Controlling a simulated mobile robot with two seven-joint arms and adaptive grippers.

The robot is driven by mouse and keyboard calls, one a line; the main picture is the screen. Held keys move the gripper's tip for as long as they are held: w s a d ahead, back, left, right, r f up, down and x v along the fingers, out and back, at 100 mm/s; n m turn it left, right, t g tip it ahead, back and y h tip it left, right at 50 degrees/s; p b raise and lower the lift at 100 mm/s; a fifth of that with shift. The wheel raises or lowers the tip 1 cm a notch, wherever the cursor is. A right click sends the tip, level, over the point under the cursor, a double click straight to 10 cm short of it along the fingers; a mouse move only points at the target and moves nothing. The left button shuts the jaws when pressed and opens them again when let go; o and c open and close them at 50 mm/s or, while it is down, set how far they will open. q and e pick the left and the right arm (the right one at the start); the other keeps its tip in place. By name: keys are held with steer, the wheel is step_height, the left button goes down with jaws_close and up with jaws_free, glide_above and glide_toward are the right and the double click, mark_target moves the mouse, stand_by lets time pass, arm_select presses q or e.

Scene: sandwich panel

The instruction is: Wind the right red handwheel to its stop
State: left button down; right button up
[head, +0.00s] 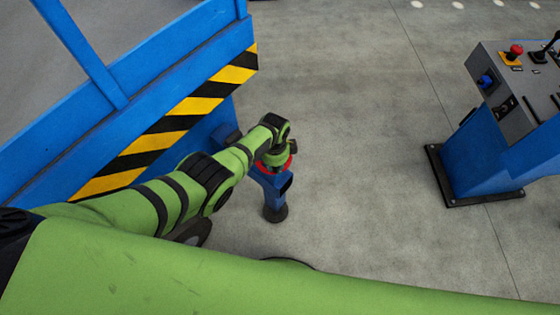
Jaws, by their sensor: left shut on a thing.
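A red handwheel (288,166) sits on top of a short blue post (271,188) with a dark round foot (275,214) on the floor. Only part of its red rim shows; the rest is hidden under my gripper and wrist. My left gripper (277,156) is at the end of the green arm, right over the wheel, and is shut on it. The fingers are small and partly covered by the wrist. My right gripper is out of view. No second red handwheel shows.
A blue platform frame (180,66) with a yellow and black striped edge (165,132) stands left of the post. A grey control console (500,75) on a blue pedestal (475,165) stands at the right. The concrete floor between them is clear.

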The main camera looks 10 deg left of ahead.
mark_target(262, 167)
arm_select(q)
steer(key=a+m, duration=0.1)
steer(key=m, duration=0.1)
steer(key=a+m, duration=0.2)
steer(key=m, duration=0.1)
steer(key=shift+s+f+m, duration=0.1)
steer(key=shift+s+m, duration=0.1)
steer(key=shift+m, duration=0.1)
steer(key=shift+w+a+m+b, duration=0.2)
steer(key=shift+a+m, duration=0.25)
steer(key=shift+m, duration=0.6)
steer(key=shift+w+a+m+b, duration=0.15)
steer(key=shift+a+m, duration=0.3)
steer(key=shift+m, duration=0.6)
steer(key=c, duration=1.1)
jaws_free()
steer(key=shift+w+r, duration=0.1)
steer(key=shift+r, duration=0.1)
step_height(262, 167, up, 12)
steer(key=shift+f, duration=0.15)
